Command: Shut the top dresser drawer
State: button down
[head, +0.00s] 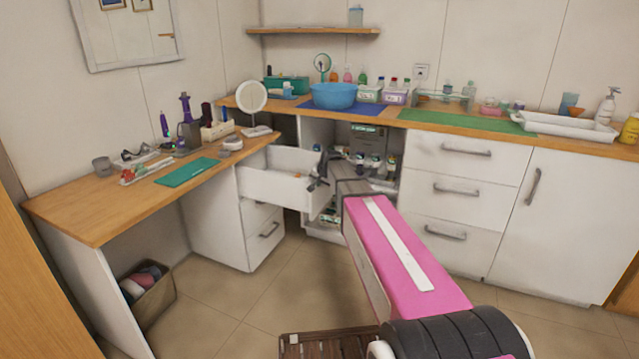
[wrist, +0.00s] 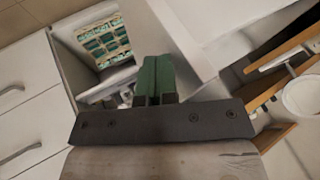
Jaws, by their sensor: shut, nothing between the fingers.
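The top dresser drawer (head: 275,187) is white and stands pulled well out to the right from the white dresser (head: 216,225) under the wooden desk. My gripper (head: 322,170) is at the outer right end of this drawer in the head view, partly hidden by my own arm. In the wrist view my gripper's green fingers (wrist: 155,76) are together with nothing between them. A white panel (wrist: 190,35), likely part of the drawer, lies just beside and beyond the fingertips. I cannot tell whether they touch it.
An open cabinet bay (head: 318,135) with bottles and shelves is behind my gripper. White drawers with grey handles (head: 458,190) stand to the right. A lower dresser drawer (head: 264,235) looks closed. The desk top (head: 85,208) holds several tools.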

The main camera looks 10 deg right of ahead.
jog(key=w+a, duration=0.5)
jog(key=a, duration=0.5)
jog(key=w+a, duration=0.6)
jog(key=a, duration=0.4)
jog(key=w+a, duration=0.6)
jog(key=a, duration=0.4)
jog(key=shift+w, duration=0.15)
jog(key=shift+d, duration=0.1)
